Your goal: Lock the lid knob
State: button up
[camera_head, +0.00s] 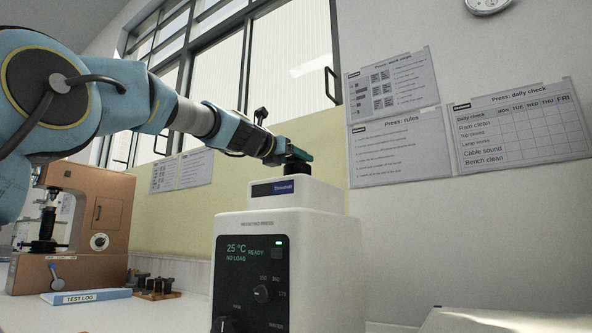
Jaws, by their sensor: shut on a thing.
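The press (290,270) is a white machine with a dark front panel that reads "25 °C READY, NO LOAD". A black lid knob (296,168) sits on top of its raised white head. My gripper (298,155) comes in from the left, with its green fingers at the top of the knob. It is shut on the knob. The fingers hide part of the knob, and I cannot tell which way the knob is turned. A small green light glows on the panel.
A copper-brown tester (88,215) stands at the left on the bench. A blue "TEST LOG" book (86,296) and a small wooden rack with dark pieces (155,287) lie before it. Paper sheets hang on the wall behind.

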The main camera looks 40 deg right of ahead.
jog(key=g, duration=0.1)
jog(key=m+g+b, duration=0.1)
jog(key=shift+w+f+m+g+h, duration=0.15)
jog(key=shift+w+m+g+h, duration=0.15)
jog(key=shift+g, duration=0.1)
jog(key=m+g, duration=0.1)
jog(key=g+p, duration=0.1)
jog(key=shift+r+m+g, duration=0.25)
jog(key=shift+m+g, duration=0.05)
jog(key=shift+m, duration=0.1)
jog(key=m+g+p, duration=0.2)
jog(key=g+p, duration=0.1)
jog(key=shift+r, duration=0.1)
jog(key=shift+m+g+y+p, duration=0.6)
jog(key=shift+m+g+p, duration=0.3)
jog(key=shift+g, duration=0.3)
jog(key=shift+s+f, duration=0.1)
jog(key=shift+f, duration=0.15)
jog(key=o, duration=1.4)
jog(key=shift+c, duration=0.2)
